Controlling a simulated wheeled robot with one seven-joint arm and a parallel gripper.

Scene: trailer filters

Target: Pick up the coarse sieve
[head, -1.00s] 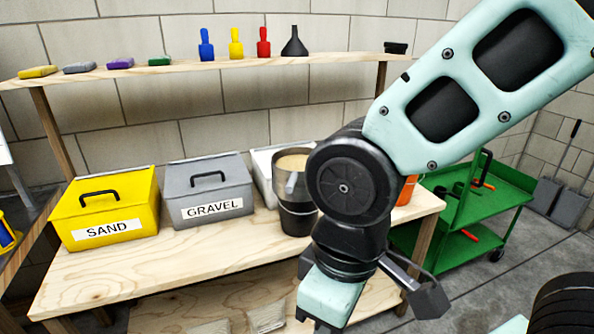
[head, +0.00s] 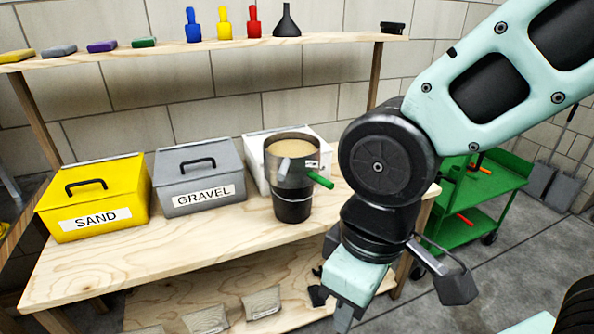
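A round metal sieve-like vessel (head: 291,172) with a green handle (head: 321,180) sits on top of a black bucket (head: 292,206) on the workbench. Its top looks filled with, or covered by, something tan. The handle points right and slightly down, and a small label shows on the side. I cannot read whether this is the coarse sieve. My gripper (head: 343,318) hangs low in front of the bench, to the right of and below the bucket, apart from the vessel. Its fingers are mostly hidden or cut off, so its opening is unclear.
A yellow SAND box (head: 97,190), a grey GRAVEL box (head: 208,195) and a white box (head: 258,150) stand on the workbench (head: 150,255). Bottles and a black funnel (head: 287,22) stand on the shelf above. A green cart (head: 480,200) is at right. The bench front is clear.

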